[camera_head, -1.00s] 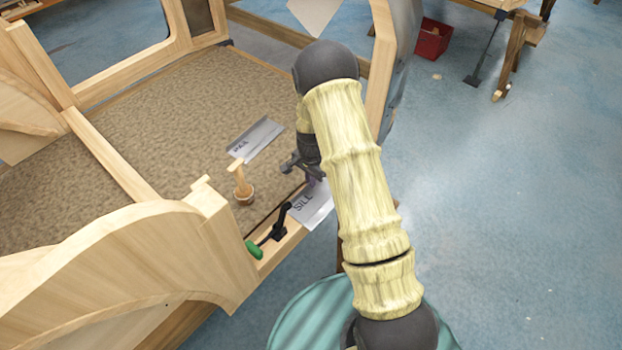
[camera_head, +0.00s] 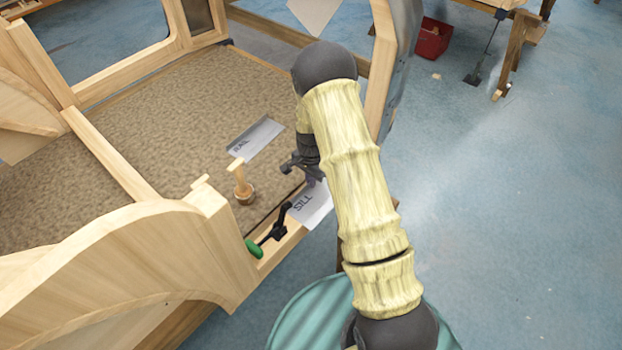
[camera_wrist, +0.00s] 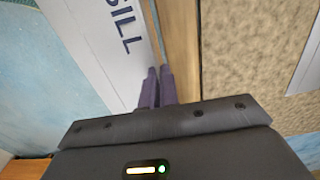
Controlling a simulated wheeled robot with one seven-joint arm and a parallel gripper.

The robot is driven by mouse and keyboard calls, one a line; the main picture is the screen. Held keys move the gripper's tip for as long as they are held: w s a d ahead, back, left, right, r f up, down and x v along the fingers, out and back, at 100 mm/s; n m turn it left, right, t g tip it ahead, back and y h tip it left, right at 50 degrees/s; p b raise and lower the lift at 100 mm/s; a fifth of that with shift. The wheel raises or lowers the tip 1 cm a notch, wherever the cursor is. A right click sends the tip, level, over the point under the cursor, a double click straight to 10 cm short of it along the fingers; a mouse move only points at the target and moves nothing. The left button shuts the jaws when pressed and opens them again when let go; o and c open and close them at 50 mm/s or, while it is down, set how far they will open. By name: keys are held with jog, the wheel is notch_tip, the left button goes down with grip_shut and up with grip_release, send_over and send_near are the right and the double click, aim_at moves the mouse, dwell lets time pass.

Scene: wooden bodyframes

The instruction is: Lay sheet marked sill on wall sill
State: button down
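The pale sheet marked SILL (camera_head: 316,207) lies along the wooden wall sill (camera_head: 285,247), its outer side towards the blue floor. In the wrist view the sheet (camera_wrist: 95,40) runs beside a bare strip of the wooden sill (camera_wrist: 180,45). My gripper (camera_wrist: 158,85) has its two dark fingers close together at the sheet's inner edge and appears shut on that edge. In the head view my gripper (camera_head: 313,180) is at the sheet's far end, partly hidden by my arm. I cannot tell whether the sheet rests fully flat.
A wooden-handled tool (camera_head: 242,183) stands near the sill. A black clamp with a green handle (camera_head: 270,238) sits on the sill near the sheet's near end. A red bin (camera_head: 433,40) stands far off.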

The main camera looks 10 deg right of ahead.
jog(key=c, duration=1)
grip_release()
jog(key=shift+c, duration=0.2)
jog(key=shift+r, duration=0.1)
jog(key=shift+r+p, duration=2.5)
jog(key=shift+r, duration=0.95)
